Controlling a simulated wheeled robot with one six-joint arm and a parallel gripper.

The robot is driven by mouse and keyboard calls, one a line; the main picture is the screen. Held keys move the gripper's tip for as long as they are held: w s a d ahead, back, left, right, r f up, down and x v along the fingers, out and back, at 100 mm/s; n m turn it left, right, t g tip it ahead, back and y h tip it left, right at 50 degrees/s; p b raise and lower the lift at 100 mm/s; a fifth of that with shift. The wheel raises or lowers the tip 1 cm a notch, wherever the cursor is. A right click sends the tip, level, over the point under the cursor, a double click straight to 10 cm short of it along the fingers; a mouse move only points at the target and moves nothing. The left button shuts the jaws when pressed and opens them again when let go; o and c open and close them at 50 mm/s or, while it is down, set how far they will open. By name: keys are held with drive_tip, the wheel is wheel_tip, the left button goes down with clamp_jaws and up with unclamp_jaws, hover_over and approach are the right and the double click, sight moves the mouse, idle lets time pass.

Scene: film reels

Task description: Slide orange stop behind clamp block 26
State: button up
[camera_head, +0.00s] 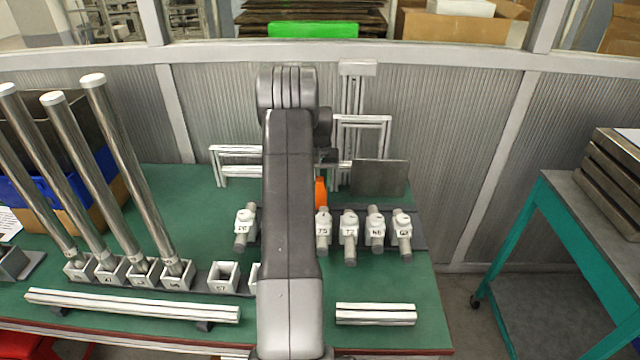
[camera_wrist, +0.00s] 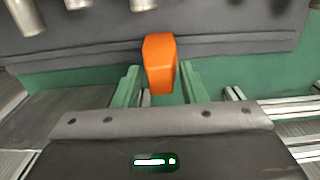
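The orange stop (camera_head: 321,190) stands behind the clamp blocks, just right of my arm and behind the block that looks labelled 75 (camera_head: 322,222). In the wrist view the orange stop (camera_wrist: 160,62) sits between the two green fingers of my gripper (camera_wrist: 160,75), close to their tips. I cannot tell whether both fingers touch it. In the head view my arm hides most of the gripper. A clamp block (camera_head: 245,222) stands alone left of my arm; its label is small and may read 26.
More clamp blocks (camera_head: 375,226) stand in a row to the right on a dark plate (camera_head: 418,242). A grey panel (camera_head: 379,178) and pale frames (camera_head: 236,160) stand behind. Tall metal rods (camera_head: 140,170) rise at left. My arm hides the row's middle.

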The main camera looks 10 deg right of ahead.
drive_tip(key=shift+f, duration=1.3)
clamp_jaws()
drive_tip(key=shift+a, duration=0.1)
drive_tip(key=w+a+b, duration=0.1)
drive_tip(key=w+a, duration=0.1)
drive_tip(key=a, duration=0.8)
drive_tip(key=w+a+b, duration=0.1)
drive_tip(key=w+a, duration=0.1)
drive_tip(key=a, duration=0.9)
drive_tip(key=shift+w+a, duration=0.2)
drive_tip(key=shift+w, duration=0.05)
drive_tip(key=shift+r, duration=0.1)
unclamp_jaws()
